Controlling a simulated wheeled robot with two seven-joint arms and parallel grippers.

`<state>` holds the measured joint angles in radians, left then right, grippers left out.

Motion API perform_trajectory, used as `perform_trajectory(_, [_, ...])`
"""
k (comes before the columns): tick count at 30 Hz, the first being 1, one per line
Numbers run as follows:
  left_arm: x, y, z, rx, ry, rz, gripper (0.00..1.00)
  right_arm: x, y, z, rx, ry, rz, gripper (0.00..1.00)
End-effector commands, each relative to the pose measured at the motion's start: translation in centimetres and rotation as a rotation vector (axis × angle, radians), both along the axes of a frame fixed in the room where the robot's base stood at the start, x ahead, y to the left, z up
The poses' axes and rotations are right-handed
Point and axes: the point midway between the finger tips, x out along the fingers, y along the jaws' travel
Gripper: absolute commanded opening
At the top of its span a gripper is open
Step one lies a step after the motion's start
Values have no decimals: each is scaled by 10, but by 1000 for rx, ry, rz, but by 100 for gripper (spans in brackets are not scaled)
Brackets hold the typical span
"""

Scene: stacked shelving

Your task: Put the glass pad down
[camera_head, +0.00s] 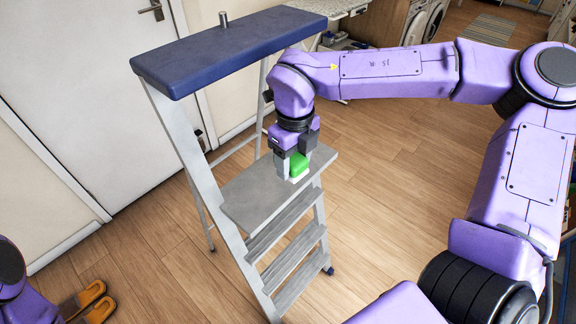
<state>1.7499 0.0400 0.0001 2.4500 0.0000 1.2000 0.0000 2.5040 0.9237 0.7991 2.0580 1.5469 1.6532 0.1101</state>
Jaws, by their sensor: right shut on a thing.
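A small green pad (299,164), which I take to be the glass pad, sits between the fingers of my right gripper (291,172). The gripper is shut on it and points down over the grey platform (240,195) of a stepladder. The pad is near the platform's right part; I cannot tell whether it touches the surface. The fingers and gripper body hide part of the pad. On the left, only a piece of my left arm shows at the lower edge; its gripper is out of view.
Grey steps (285,225) descend below. A white door (90,90) stands behind. Orange-brown slippers (88,303) lie at lower left. Wooden floor is clear around the ladder.

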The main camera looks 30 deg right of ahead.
Motion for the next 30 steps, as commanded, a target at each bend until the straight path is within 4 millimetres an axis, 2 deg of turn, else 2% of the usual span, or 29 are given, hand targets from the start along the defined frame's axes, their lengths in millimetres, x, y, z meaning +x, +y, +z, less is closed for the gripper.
perform_trajectory(3, [0, 0, 6, 0, 0, 0, 38, 16, -4, -22, -1, 6, 0, 33])
perform_trajectory(13, [0, 0, 15, 0, 0, 0, 38, 45, -12, -61, -2, 6, 0, 33])
perform_trajectory(18, [0, 0, 23, 0, 0, 0, 38, 44, -12, -82, 0, 3, 0, 33])
perform_trajectory(23, [0, 0, 22, 0, 0, 0, 38, 44, -12, -85, 0, 2, 0, 33])
perform_trajectory(24, [0, 0, 21, 0, 0, 0, 38, 44, -12, -85, 0, 3, 0, 64])
perform_trajectory(26, [0, 0, 21, 0, 0, 0, 38, 44, -12, -85, 0, 3, 0, 83])
perform_trajectory(30, [0, 0, 21, 0, 0, 0, 38, 44, -12, -85, 0, 2, 0, 83])
